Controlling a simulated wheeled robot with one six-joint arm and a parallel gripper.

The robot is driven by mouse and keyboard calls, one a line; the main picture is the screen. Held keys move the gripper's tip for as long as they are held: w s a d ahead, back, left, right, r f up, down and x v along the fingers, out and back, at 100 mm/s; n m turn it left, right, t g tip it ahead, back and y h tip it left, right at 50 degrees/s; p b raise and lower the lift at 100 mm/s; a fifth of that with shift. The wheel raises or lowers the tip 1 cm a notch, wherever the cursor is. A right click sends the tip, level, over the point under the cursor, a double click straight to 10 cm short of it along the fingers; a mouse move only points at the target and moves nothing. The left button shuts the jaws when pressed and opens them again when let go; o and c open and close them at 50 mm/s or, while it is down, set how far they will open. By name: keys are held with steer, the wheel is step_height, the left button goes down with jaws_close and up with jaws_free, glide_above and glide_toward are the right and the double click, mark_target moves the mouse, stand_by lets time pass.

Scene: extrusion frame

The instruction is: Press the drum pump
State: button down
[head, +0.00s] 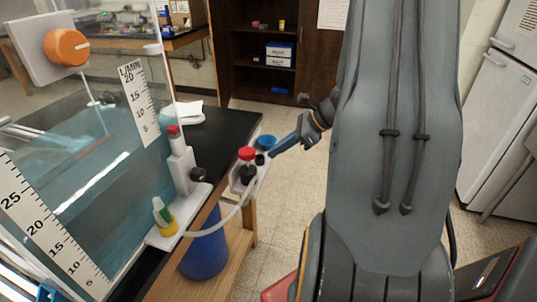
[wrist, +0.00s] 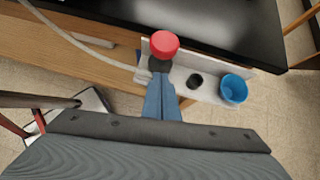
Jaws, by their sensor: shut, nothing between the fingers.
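A red round cap (head: 247,153) on a black neck, apparently the drum pump's head, stands on a small white shelf at the bench edge, with a clear hose running from it. The red cap (wrist: 164,43) also shows in the wrist view, just beyond my fingertips. A blue drum (head: 204,250) stands under the bench. My gripper (head: 273,152) is shut and empty, its blue fingers pointing left at the shelf in the head view. In the wrist view my gripper (wrist: 160,76) overlaps the black neck's lower part; I cannot tell whether it touches.
A blue cup (wrist: 233,89) and a small black cup (wrist: 195,80) sit on the shelf right of the red cap. A white stand with a red top and black knob (head: 198,174) is on the bench beside a clear tank. Open floor (head: 290,125) lies behind.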

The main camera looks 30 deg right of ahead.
steer(key=b+v, duration=0.1)
steer(key=v, duration=0.7)
steer(key=shift+a, duration=0.1)
stand_by(3.0)
steer(key=s+a+f+n+g+h, duration=0.1)
steer(key=s+a+n+h, duration=0.1)
steer(key=a+n, duration=0.6)
steer(key=s+a+f+n+g+h, duration=0.1)
steer(key=s+a+n+g+h, duration=0.1)
steer(key=a+n, duration=0.6)
steer(key=s+a+f+n+g+h, duration=0.1)
steer(key=s+a+n+g+h, duration=0.1)
steer(key=a+n, duration=0.7)
steer(key=shift+s+f+n+h, duration=0.35)
steer(key=shift+s+n, duration=0.15)
steer(key=shift+n, duration=0.3)
steer(key=shift+a, duration=0.1)
